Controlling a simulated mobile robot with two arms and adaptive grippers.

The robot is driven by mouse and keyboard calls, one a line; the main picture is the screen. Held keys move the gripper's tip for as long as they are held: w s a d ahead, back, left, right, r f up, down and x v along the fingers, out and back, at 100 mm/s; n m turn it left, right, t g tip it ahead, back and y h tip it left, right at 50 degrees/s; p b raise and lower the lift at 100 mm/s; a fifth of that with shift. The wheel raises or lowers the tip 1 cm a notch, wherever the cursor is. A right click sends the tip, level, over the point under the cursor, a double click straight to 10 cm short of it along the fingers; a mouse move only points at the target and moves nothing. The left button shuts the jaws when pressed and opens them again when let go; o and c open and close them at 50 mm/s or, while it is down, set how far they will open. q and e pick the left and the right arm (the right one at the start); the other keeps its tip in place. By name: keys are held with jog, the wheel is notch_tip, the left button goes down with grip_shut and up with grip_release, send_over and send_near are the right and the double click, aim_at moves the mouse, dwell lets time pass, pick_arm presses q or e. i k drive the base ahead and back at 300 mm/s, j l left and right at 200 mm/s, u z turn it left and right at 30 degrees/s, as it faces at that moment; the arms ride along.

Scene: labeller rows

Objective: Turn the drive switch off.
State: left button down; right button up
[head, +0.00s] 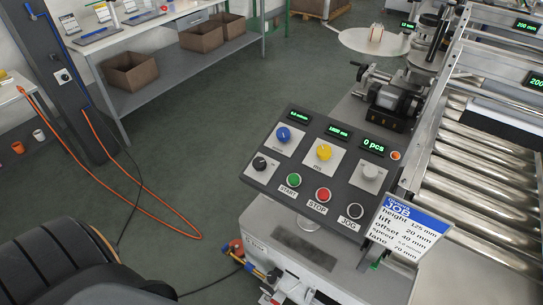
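The control panel (318,172) of the labeller stands right of centre, tilted towards me. At its left edge is a black rotary knob (260,163) on a white plate; its label is too small to read, so I cannot tell whether it is the drive switch. Blue (283,134), yellow (324,152) and white-grey (370,172) knobs sit along the panel. Below are a green START button (293,180), a red STOP button (322,194) and a black JOG button (355,211). Another small switch (64,76) is on the dark column at left. Neither gripper shows.
A roller conveyor (480,165) runs along the right. A job card (408,230) stands at the panel's right corner. An orange cable (150,205) loops over the floor at left. A workbench (150,30) with brown boxes stands behind.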

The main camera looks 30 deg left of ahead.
aim_at(259, 164)
jog(key=u, duration=0.75)
jog(key=j+u, duration=0.3)
jog(key=i+j+u, duration=0.25)
jog(key=j+u, duration=0.3)
